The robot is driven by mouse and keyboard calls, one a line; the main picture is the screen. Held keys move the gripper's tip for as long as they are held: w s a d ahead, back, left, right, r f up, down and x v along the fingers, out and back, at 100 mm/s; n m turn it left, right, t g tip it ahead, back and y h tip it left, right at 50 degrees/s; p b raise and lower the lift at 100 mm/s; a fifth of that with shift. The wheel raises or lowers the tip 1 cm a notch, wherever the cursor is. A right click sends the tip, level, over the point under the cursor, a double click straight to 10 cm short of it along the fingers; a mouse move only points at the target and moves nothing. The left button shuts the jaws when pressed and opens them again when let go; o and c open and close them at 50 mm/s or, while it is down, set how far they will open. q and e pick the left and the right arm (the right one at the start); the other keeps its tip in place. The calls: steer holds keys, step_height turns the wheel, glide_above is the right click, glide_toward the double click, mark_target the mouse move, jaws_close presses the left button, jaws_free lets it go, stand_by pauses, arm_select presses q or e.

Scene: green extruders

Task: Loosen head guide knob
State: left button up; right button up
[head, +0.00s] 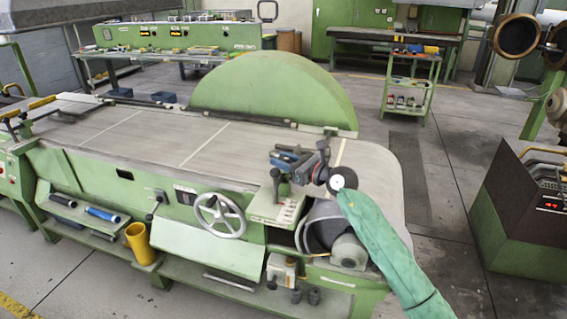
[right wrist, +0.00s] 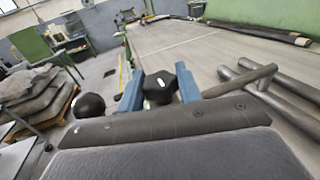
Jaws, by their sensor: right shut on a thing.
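The black head guide knob (right wrist: 160,88) shows in the right wrist view, between the two blue fingers of my right gripper (right wrist: 158,92). The fingers are shut on its sides. In the head view my right gripper (head: 287,158) is over the right part of the machine table, its blue fingers pointing left. The knob cannot be made out clearly there, as the gripper and dark fittings overlap. My left gripper is in neither view.
A black ball handle (right wrist: 90,106) is left of the fingers. Dark round bars (right wrist: 262,80) lie to the right. The long machine table (head: 150,140) is mostly clear. A green half-round guard (head: 270,95) stands behind it. A handwheel (head: 220,215) is on the front.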

mark_target(289, 162)
steer(key=o, duration=1)
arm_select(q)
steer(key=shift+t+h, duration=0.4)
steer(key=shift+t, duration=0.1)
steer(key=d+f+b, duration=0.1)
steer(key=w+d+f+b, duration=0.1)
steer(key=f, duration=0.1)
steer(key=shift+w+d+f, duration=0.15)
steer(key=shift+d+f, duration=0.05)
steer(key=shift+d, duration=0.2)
arm_select(e)
steer(key=v, duration=0.7)
steer(key=shift+s+d, duration=0.2)
steer(key=shift+d, duration=0.2)
